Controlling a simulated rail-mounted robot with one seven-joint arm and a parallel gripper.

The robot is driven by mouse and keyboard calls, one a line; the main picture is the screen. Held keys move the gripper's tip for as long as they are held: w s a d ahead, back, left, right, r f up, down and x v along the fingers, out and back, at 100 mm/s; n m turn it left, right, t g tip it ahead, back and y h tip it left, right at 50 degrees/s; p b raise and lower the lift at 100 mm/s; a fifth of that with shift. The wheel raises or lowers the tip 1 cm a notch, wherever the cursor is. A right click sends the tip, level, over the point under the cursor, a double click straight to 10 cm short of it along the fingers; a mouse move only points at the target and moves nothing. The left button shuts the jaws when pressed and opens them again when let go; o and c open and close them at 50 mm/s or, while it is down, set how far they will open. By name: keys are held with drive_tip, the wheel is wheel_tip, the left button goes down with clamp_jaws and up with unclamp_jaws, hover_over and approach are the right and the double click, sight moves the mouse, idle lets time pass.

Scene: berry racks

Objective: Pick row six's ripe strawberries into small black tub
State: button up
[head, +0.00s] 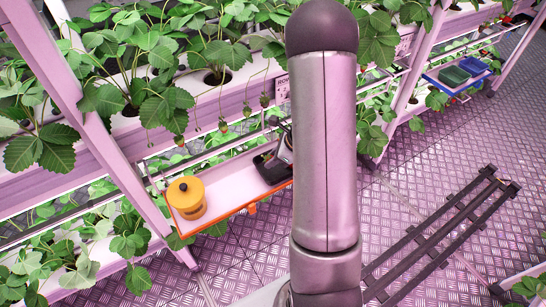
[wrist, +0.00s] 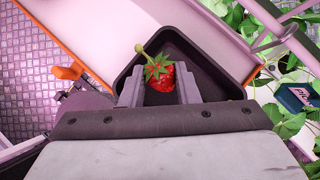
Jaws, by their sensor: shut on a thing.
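In the wrist view my gripper (wrist: 160,86) is shut on a red strawberry (wrist: 159,77) with a green calyx and a short pale stem. The small black tub (wrist: 233,87) lies behind the berry in that view, its dark inside around the fingertips. I cannot tell whether the berry touches the tub's floor. In the head view the black tub (head: 268,170) sits at the right end of an orange-edged shelf, partly hidden by my arm. Small berries (head: 223,127) hang on thin stems under the plants left of my arm; their ripeness is hard to tell.
A yellow jar with a dark knob (head: 187,198) stands at the left end of the orange-edged shelf (head: 232,212). Leafy plants (head: 160,60) and pink rack posts crowd the left and top. A dark rail (head: 440,235) crosses the floor.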

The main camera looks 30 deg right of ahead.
drive_tip(key=o, duration=1.5)
wheel_tip(320, 180, up, 7)
drive_tip(key=p, duration=0.5)
idle(0.4)
